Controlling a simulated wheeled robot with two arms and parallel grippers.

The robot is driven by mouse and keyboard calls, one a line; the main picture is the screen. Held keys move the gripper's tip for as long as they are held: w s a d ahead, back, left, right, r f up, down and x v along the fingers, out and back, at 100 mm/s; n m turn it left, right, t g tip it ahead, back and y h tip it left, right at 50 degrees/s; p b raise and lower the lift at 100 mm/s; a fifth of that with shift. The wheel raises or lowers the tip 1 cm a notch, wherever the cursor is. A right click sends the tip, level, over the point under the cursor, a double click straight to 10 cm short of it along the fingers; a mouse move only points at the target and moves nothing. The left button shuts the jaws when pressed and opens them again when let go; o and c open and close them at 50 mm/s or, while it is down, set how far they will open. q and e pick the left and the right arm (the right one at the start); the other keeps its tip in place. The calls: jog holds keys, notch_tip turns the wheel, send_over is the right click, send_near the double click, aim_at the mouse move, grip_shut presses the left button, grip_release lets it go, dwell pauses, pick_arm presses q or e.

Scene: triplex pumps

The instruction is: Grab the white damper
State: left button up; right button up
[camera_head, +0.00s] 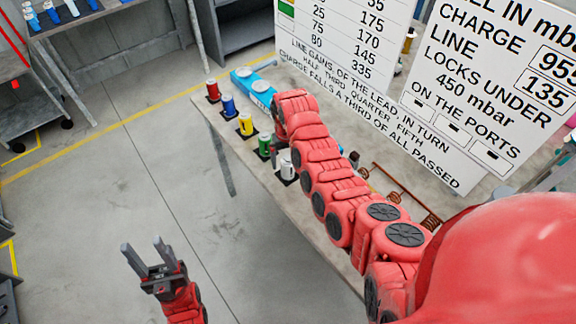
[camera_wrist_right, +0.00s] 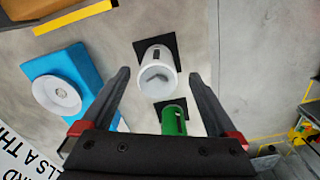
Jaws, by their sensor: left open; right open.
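The white damper (camera_head: 287,168) stands on a black pad at the near end of a row on the table. In the right wrist view the white damper (camera_wrist_right: 157,76) shows between the fingertips of my right gripper (camera_wrist_right: 160,82), seen from above. That gripper is open and empty; I cannot tell its height over the damper. My left gripper (camera_head: 142,246) is open and empty over the floor, away from the table.
Beside the white one stand green (camera_head: 265,145), yellow (camera_head: 246,124), blue (camera_head: 229,105) and red (camera_head: 212,91) dampers on black pads. White sign boards (camera_head: 345,60) rise at the back. The floor left of the table is clear.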

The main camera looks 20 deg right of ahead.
aim_at(288, 168)
jog(key=shift+d+f+p, duration=0.1)
jog(key=shift+f+p, duration=0.65)
jog(key=shift+f, duration=0.6)
jog(key=shift+w+f, duration=0.1)
jog(key=shift+f, duration=1.25)
grip_shut()
